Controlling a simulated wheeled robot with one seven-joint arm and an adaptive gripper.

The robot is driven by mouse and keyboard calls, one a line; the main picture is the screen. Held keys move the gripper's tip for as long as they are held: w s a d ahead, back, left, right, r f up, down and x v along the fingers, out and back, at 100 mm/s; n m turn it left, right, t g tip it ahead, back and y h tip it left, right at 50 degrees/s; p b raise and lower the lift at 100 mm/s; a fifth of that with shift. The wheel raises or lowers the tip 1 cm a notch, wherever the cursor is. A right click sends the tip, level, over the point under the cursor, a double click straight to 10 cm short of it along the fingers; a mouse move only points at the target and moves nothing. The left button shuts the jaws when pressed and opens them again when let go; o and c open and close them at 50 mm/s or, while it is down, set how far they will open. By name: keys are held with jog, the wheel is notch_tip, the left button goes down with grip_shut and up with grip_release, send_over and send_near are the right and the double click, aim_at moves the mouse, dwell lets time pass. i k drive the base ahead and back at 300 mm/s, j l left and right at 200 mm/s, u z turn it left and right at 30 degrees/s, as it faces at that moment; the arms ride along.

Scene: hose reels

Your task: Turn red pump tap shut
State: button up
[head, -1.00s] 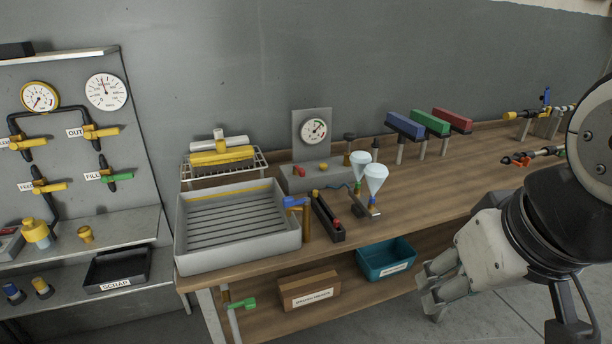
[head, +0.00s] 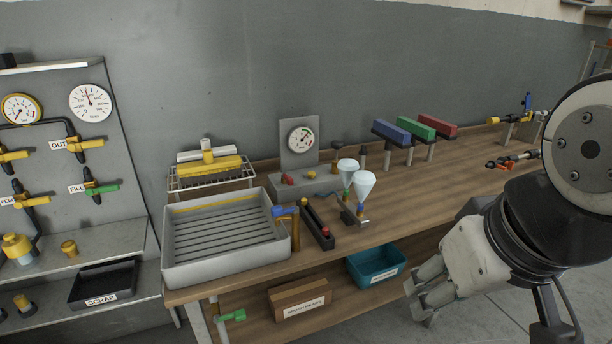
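No tap is clearly marked as the red pump tap. An orange-red handle (head: 507,161) shows on a pipe fitting at the right end of the bench. It is too small to tell its setting. A grey block (head: 307,186) with a red knob (head: 288,179) and a yellow knob stands below a round gauge (head: 301,139) on the bench. My gripper (head: 422,296) hangs at the lower right, in front of the bench, apart from all of these. Its fingers point down-left and appear empty. Their gap is not clear.
The wooden bench (head: 420,190) carries a grey tray (head: 222,265), a blue-handled tap (head: 286,212), two funnels and coloured blocks. A teal bin (head: 376,263) sits on the lower shelf. A panel (head: 110,160) with yellow and green taps is at left. Grey floor shows at right.

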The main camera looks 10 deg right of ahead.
aim_at(289, 181)
jog(key=i+j, duration=0.15)
jog(key=i, duration=0.5)
jog(key=i+j+u, duration=0.15)
jog(key=i, duration=0.5)
